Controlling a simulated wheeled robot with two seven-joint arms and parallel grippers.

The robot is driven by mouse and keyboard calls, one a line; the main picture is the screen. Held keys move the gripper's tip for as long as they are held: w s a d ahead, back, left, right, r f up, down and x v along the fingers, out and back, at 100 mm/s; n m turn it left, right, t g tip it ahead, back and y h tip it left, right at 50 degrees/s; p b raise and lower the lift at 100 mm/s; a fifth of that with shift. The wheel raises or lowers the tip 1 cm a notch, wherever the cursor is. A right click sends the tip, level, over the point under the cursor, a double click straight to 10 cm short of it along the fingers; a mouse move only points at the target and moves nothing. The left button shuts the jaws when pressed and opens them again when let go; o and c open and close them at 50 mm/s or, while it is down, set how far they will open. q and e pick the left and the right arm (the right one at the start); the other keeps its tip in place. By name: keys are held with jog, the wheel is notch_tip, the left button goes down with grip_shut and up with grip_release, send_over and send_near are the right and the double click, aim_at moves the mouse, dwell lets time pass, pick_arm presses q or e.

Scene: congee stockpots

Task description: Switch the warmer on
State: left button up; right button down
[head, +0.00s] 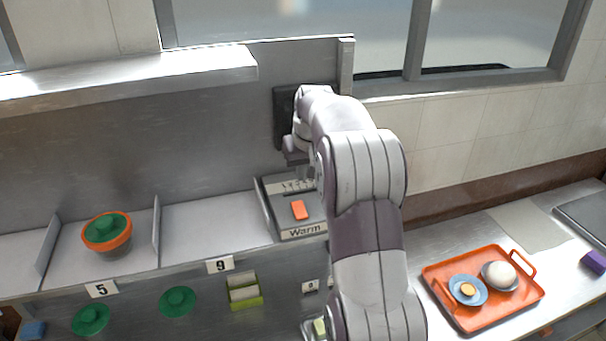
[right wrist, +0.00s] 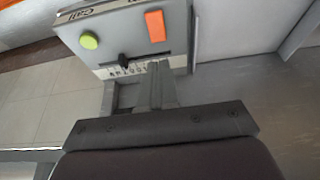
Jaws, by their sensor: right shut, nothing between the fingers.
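The warmer's control box (head: 262,205) is a grey panel marked "Warm" at the right end of the counter. It also shows at the top of the right wrist view (right wrist: 185,30). An orange rectangular switch (head: 299,210) sits on its face, also seen in the wrist view (right wrist: 155,26). My left gripper is out of view.
Dividers (head: 155,220) separate the bays. An orange tray (head: 455,305) with dishes lies at right. A shelf (head: 130,80) overhangs the back left. My right arm hides part of the panel.

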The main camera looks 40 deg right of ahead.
aim_at(297, 204)
jog(key=p+x, duration=0.1)
jog(key=x, duration=0.3)
jog(key=p+x, duration=0.2)
jog(key=x, duration=0.2)
jog(key=d+p+x, duration=0.1)
jog(key=x, duration=0.3)
jog(key=shift+w+f+p, duration=0.1)
jog(key=shift+w+p, duration=0.25)
jog(key=shift+f, duration=0.3)
jog(key=shift+w+f, duration=0.15)
jog(key=shift+f, duration=0.15)
